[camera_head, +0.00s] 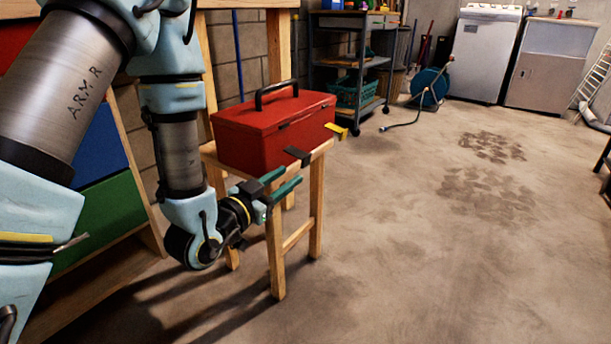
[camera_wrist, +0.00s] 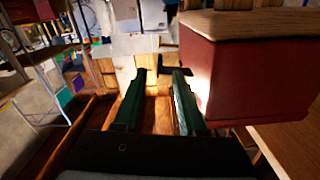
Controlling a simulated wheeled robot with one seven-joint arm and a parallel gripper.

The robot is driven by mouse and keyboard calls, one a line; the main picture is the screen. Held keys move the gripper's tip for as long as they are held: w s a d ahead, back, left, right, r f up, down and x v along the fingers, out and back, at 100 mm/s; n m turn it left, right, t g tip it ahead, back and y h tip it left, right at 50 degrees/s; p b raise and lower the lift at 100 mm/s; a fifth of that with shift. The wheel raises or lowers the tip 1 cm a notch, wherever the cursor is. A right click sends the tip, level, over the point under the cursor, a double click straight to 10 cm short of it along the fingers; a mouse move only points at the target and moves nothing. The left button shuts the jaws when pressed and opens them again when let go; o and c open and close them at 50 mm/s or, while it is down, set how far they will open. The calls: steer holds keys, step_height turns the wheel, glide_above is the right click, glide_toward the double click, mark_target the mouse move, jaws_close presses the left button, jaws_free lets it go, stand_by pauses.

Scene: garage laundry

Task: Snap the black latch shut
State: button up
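The red toolbox (camera_head: 245,140) with a black handle sits on a small wooden stool (camera_head: 317,215). Its black latch (camera_head: 298,155) sticks outward from the front side, open. A yellow latch (camera_head: 337,130) farther right also sticks out. My gripper (camera_head: 281,180) has green fingers and is just below and left of the black latch, beside the stool top. In the wrist view my gripper (camera_wrist: 160,75) shows a clear gap with nothing held. The black latch (camera_wrist: 175,70) appears just past the right fingertip, and the toolbox (camera_wrist: 240,80) fills the right. Contact cannot be told.
A shelf frame with blue and green bins (camera_head: 110,205) stands at the left. A dark metal cart (camera_head: 350,65), a hose reel (camera_head: 430,87) and a white washer (camera_head: 486,50) stand at the back. The concrete floor to the right is clear.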

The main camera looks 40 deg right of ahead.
mark_target(302, 166)
steer(key=x, duration=0.8)
jaws_close()
stand_by(0.5)
